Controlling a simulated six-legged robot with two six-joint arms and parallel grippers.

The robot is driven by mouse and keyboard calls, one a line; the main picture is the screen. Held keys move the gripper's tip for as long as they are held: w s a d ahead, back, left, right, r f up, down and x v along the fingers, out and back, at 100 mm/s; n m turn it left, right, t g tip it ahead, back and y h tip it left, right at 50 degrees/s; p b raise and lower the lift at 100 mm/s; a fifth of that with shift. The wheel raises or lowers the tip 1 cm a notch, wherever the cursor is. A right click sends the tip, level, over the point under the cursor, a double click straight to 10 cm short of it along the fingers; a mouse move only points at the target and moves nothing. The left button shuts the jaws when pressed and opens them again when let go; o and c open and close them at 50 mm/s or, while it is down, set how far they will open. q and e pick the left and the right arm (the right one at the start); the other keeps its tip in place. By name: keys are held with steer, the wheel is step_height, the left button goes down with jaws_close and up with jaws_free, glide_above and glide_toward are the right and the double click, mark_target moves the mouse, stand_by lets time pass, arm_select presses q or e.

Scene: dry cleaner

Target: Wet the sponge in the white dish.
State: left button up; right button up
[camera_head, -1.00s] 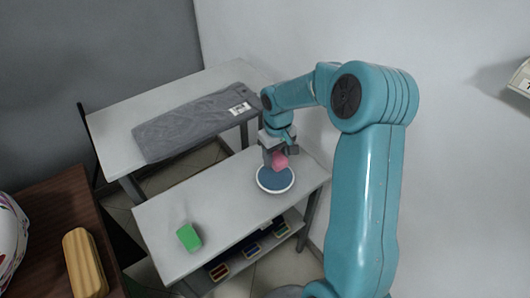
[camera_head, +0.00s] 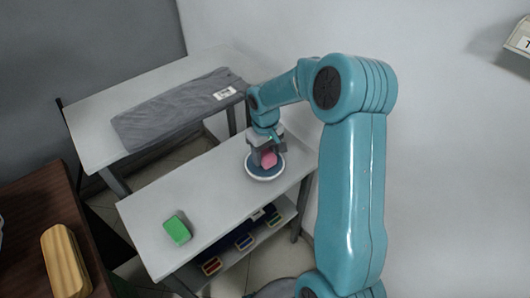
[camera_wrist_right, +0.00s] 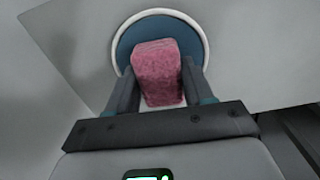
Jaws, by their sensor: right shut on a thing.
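A pink sponge (camera_head: 269,159) is held between the fingers of my right gripper (camera_head: 262,155), which is shut on it. The sponge and gripper are over the white dish (camera_head: 265,179), a round dish with a blue inside, on the white table. In the right wrist view the sponge (camera_wrist_right: 158,72) sits between the two fingers (camera_wrist_right: 160,85) with the dish rim (camera_wrist_right: 203,42) around and behind it. I cannot tell whether the sponge touches the blue surface. My left gripper is not in view.
A green block (camera_head: 177,230) lies on the same table (camera_head: 205,200). A grey folded cloth with a white label (camera_head: 170,110) lies on the table behind. Small coloured items (camera_head: 243,242) are on the shelf below. A wooden-coloured object (camera_head: 65,263) lies on the brown surface at left.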

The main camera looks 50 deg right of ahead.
mark_target(265, 153)
steer(key=shift+f+b, duration=0.45)
steer(key=shift+f, duration=0.15)
stand_by(1.5)
steer(key=shift+r+p, duration=2.65)
steer(key=shift+r, duration=0.95)
steer(key=shift+f, duration=0.1)
